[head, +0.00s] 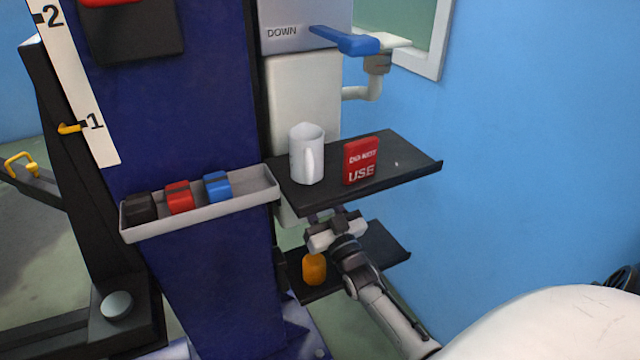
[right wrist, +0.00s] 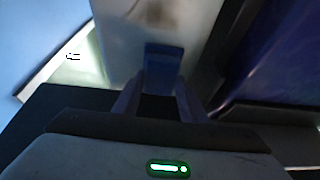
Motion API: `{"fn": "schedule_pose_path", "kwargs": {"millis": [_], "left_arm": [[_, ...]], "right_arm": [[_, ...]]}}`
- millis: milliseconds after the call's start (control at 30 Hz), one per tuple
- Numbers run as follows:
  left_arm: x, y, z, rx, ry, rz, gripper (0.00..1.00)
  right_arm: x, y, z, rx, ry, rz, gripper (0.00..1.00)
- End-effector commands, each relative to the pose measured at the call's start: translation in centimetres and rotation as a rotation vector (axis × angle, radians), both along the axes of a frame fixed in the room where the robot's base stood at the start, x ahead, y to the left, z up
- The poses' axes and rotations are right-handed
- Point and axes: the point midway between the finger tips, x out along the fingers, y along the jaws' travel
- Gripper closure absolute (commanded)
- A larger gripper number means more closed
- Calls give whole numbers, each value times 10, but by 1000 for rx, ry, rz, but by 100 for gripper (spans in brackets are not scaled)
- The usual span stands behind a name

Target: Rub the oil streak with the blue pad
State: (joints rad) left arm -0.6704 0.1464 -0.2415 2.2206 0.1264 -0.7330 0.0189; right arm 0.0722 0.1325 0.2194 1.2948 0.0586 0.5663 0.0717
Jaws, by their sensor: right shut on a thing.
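My right gripper (head: 325,217) is below the upper shelf in the head view, its fingers pointing toward the column. In the right wrist view (right wrist: 162,88) it is shut on a blue pad (right wrist: 163,62), which sits between the two fingers. Ahead of the pad is a pale panel with a brownish dark smear, the oil streak (right wrist: 160,14). The pad's lower-picture side is toward me; whether it touches the panel I cannot tell. In the head view the held pad and the streak are hidden under the shelf. My left gripper is not in view.
A lower shelf (head: 385,246) holds an orange container (head: 314,268) close to my gripper. A grey tray (head: 200,214) on the blue column holds black, red and blue blocks.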

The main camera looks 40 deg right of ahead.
Motion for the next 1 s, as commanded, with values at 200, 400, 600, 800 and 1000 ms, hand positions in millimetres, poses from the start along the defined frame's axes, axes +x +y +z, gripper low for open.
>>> {"fn": "schedule_pose_path", "kwargs": {"millis": [200,400,600,800,1000], "left_arm": [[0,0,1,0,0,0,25],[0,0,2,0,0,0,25],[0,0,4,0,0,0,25],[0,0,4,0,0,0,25],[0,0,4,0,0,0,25]], "right_arm": [[5,15,0,1,0,0,98],[7,23,0,1,0,1,98],[10,40,1,2,-1,2,98],[12,52,1,0,-1,1,98],[12,53,0,-1,0,2,98]]}}
